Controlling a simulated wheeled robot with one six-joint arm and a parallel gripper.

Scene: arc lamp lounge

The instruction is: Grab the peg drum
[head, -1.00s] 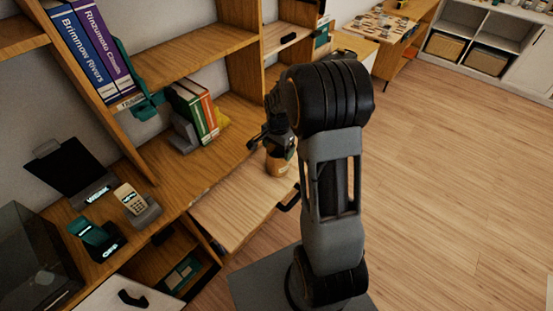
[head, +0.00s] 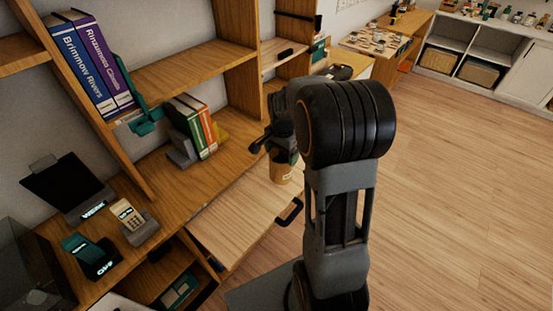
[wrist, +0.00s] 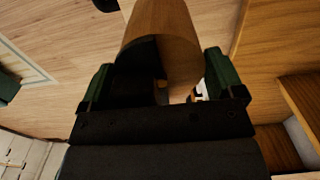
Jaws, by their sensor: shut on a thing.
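The peg drum (head: 283,174) is a tan wooden cylinder with a pale label, partly hidden by my gripper in the head view. In the wrist view the drum (wrist: 172,32) is a plain wooden cylinder between two green fingertips. My gripper (wrist: 160,82) is shut on it. In the head view my gripper (head: 281,153) is largely hidden behind my arm, over the far right end of the pulled-out wooden board (head: 240,215). I cannot tell whether the drum touches the board.
Left of the gripper, a grey bookend (head: 183,148) holds several books (head: 197,127) on the desk. The board's black handle (head: 290,212) juts out. Open wooden floor (head: 455,190) lies to the right.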

